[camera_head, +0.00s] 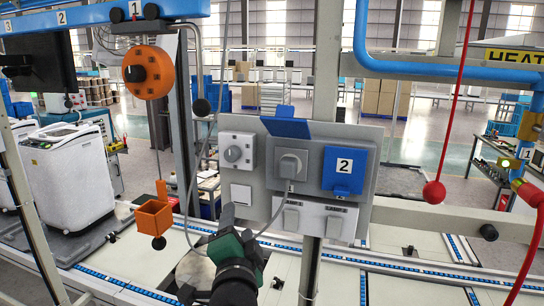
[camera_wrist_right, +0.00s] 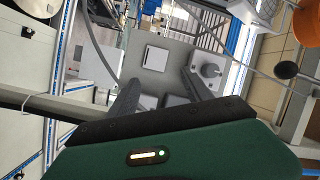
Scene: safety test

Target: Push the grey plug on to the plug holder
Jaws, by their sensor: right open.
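The grey plug (camera_head: 291,164) sits in the middle of the grey panel (camera_head: 262,204), at a square grey mount below a raised blue flap (camera_head: 287,127). I cannot tell how far in it sits, nor which part is the plug holder. A grey cable (camera_head: 274,217) hangs from the plug, curving down and left. My right gripper (camera_head: 227,214) is below and left of the plug, at the panel's lower left, apart from the plug. It is open and empty; its two dark fingers also show in the right wrist view (camera_wrist_right: 160,95). My left gripper is not in view.
A blue cover marked 2 (camera_head: 344,171) is right of the plug. A round knob (camera_head: 234,154) and a white switch (camera_head: 241,194) are left of it. White boxes (camera_head: 314,218) sit below. A red ball on a cord (camera_head: 434,193) hangs at right.

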